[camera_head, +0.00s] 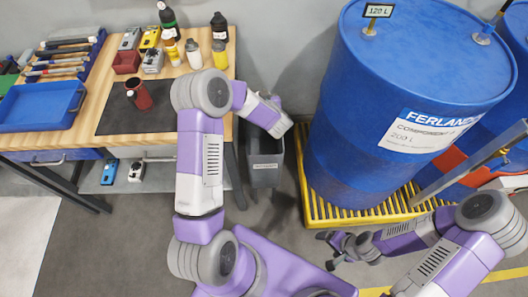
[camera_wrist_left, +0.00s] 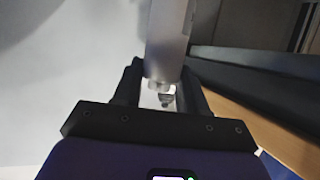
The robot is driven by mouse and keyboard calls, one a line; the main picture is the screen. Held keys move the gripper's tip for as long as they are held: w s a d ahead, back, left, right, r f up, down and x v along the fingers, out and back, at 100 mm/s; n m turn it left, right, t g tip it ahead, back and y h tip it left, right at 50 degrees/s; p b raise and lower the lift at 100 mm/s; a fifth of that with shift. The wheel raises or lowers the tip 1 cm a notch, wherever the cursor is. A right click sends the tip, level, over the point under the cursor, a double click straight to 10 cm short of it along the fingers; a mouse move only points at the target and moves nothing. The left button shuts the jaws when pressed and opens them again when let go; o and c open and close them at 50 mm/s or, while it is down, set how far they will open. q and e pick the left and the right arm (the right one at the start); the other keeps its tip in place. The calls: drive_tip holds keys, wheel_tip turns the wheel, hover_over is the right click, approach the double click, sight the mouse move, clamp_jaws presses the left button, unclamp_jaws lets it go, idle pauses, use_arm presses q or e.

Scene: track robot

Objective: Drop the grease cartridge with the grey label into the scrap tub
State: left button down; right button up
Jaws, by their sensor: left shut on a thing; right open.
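My left gripper (camera_wrist_left: 163,85) is shut on a pale grey cylinder, the grease cartridge (camera_wrist_left: 168,40), which stands between its two black fingers in the left wrist view. No label print can be read on it there. In the head view my left wrist hides the left gripper and cartridge. The scrap tub (camera_head: 265,176), a dark grey bin with a small label on its front, stands on the floor right of the workbench, just below my left wrist in the picture. My right gripper (camera_head: 333,252) is open and empty, low in front of the yellow pallet.
The wooden workbench (camera_head: 70,138) at the left carries a blue tray (camera_head: 40,107), a dark mat with a red container (camera_head: 138,94), tools and several bottles. A large blue drum (camera_head: 400,100) stands on a yellow spill pallet (camera_head: 314,210), close right of the tub.

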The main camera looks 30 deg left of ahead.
use_arm(q)
wheel_tip(320, 180, down, 4)
drive_tip(key=shift+r+b, duration=0.25)
drive_tip(key=shift+b, duration=0.95)
use_arm(e)
wheel_tip(320, 180, down, 3)
drive_tip(key=shift+f, duration=0.1)
use_arm(q)
drive_tip(key=c, duration=0.5)
unclamp_jaws()
drive_tip(key=shift+c, duration=0.2)
drive_tip(key=shift+d+r, duration=0.1)
drive_tip(key=p+v, duration=0.2)
drive_tip(key=v, duration=0.5)
drive_tip(key=shift+s, duration=0.25)
use_arm(e)
drive_tip(key=shift+r, duration=1.2)
use_arm(q)
drive_tip(key=shift+d, duration=0.15)
